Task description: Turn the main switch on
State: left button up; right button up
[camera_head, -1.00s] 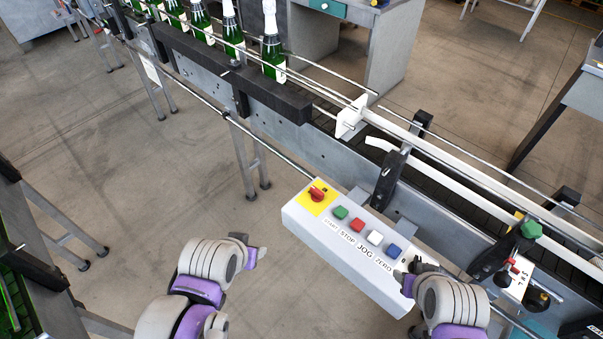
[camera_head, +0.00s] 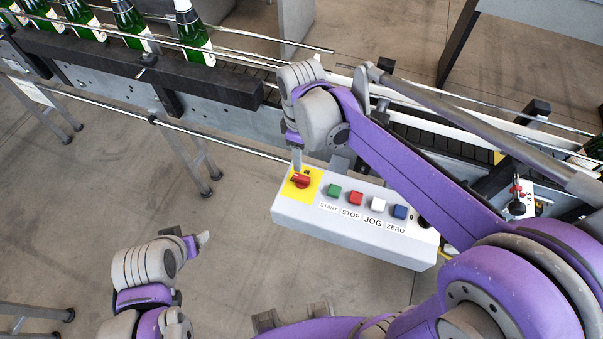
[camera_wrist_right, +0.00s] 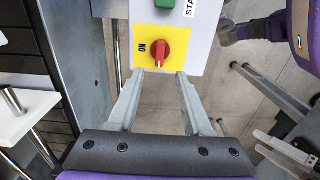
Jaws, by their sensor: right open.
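The main switch is a red knob (camera_head: 301,181) on a yellow plate (camera_head: 313,186) at the left end of the white control box (camera_head: 350,237). In the right wrist view the knob (camera_wrist_right: 155,46) lies just ahead of the fingertips, with "ON" printed to its left and a white mark at its lower edge. My right gripper (camera_head: 298,166) reaches down beside the knob; its open fingers (camera_wrist_right: 160,76) straddle the line of the knob, with nothing between them.
Green, red, white and blue buttons (camera_head: 366,203) sit right of the switch, labelled START, STOP, JOG and ZERO. The conveyor (camera_head: 215,117) with green bottles (camera_head: 131,25) runs behind the box. Floor in front of the box is clear.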

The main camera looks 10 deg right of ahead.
aim_at(302, 177)
notch_tip(302, 177, down, 9)
jog(key=shift+s+d+f+b, duration=0.1)
jog(key=shift+s+f+b, duration=0.1)
jog(key=shift+b, duration=0.1)
grip_shut()
dwell(0.3)
